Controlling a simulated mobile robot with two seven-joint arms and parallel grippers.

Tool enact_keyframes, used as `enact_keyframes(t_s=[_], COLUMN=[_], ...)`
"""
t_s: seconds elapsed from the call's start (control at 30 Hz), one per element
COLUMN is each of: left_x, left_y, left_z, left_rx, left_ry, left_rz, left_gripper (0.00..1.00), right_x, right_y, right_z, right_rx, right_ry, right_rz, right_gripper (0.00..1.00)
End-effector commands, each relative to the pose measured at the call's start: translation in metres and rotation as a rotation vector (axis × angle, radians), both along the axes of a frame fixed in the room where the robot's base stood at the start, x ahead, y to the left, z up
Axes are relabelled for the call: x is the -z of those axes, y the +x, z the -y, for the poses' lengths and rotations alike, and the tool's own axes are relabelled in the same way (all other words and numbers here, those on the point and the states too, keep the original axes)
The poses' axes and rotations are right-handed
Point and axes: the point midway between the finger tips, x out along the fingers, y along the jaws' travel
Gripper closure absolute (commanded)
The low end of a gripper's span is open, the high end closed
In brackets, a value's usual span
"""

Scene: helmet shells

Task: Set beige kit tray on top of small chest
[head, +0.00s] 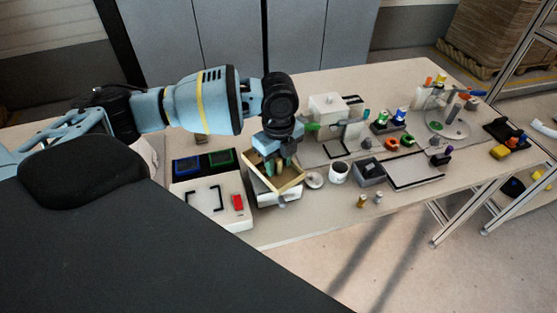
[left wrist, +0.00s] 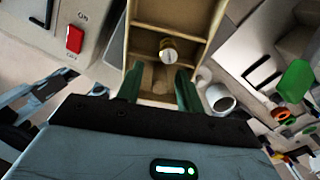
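The beige kit tray (head: 291,184) is an open box with dividers. It sits over the small white chest (head: 267,200) near the table's front edge, turned askew to it; I cannot tell whether it rests fully on it. My left gripper (head: 279,165) points down into the tray, its green fingers apart. In the left wrist view the tray (left wrist: 143,40) lies beyond the fingers (left wrist: 159,80), with a small metal-topped cylinder (left wrist: 168,50) in one compartment. A beige rounded part shows between the fingers, with no clear contact. The right gripper is out of view.
A white box with a red switch (head: 237,203) stands left of the chest, with blue and green bins (head: 205,162) behind it. A white cup (head: 338,173) and a grey bin (head: 370,171) are to the right.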

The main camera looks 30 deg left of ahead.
Motion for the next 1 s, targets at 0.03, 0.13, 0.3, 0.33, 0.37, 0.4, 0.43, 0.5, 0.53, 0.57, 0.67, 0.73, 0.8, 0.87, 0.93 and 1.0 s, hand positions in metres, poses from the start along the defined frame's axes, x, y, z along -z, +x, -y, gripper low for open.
enact_keyframes(t_s=[0.03, 0.13, 0.3, 0.33, 0.37, 0.4, 0.43, 0.5, 0.53, 0.57, 0.67, 0.73, 0.8, 0.87, 0.93, 1.0], left_x=[0.0, 0.0, -0.002, -0.004, -0.006, -0.011, -0.015, -0.027, -0.033, -0.039, -0.06, -0.075, -0.087, -0.097, -0.107, -0.114], left_y=[0.0, 0.0, 0.0, 0.0, 0.0, 0.001, 0.001, 0.001, 0.001, 0.001, 0.001, 0.001, 0.001, 0.001, 0.001, 0.0], left_z=[0.0, 0.0, 0.0, 0.0, 0.0, 0.0, 0.0, 0.0, 0.0, 0.0, 0.0, 0.0, 0.0, 0.0, 0.0, 0.0], left_rx=[0.0, 0.0, 0.0, 0.0, 0.0, 0.0, 0.0, -0.001, -0.001, -0.001, -0.001, -0.001, 0.0, 0.0, 0.0, 0.0], left_ry=[0.0, 0.0, 0.001, 0.001, 0.0, 0.0, 0.0, -0.002, -0.002, -0.001, -0.002, -0.001, -0.001, -0.002, -0.001, 0.0], left_rz=[0.0, 0.0, 0.001, 0.001, 0.002, 0.004, 0.004, 0.006, 0.006, 0.005, 0.006, 0.007, 0.004, 0.005, 0.004, 0.001], left_gripper=[0.63, 0.63, 0.63, 0.63, 0.63, 0.63, 0.63, 0.63, 0.63, 0.63, 0.63, 0.63, 0.63, 0.63, 0.63, 0.63], right_x=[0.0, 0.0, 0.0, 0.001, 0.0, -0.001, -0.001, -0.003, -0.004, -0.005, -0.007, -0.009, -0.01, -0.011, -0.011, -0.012], right_y=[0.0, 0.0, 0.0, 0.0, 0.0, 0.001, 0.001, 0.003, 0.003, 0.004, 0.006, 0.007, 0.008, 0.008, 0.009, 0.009], right_z=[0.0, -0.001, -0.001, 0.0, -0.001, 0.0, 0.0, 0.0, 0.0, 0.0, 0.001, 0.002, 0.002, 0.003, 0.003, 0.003], right_rx=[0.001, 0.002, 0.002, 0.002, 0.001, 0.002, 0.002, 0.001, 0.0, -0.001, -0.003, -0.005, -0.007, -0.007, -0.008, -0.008], right_ry=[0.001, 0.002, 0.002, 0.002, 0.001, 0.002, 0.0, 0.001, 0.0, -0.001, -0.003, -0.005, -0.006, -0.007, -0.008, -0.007], right_rz=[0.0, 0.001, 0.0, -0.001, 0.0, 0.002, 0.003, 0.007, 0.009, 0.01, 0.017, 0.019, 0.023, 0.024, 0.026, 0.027], right_gripper=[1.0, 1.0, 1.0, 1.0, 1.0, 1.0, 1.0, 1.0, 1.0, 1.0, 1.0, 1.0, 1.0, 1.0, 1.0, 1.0])
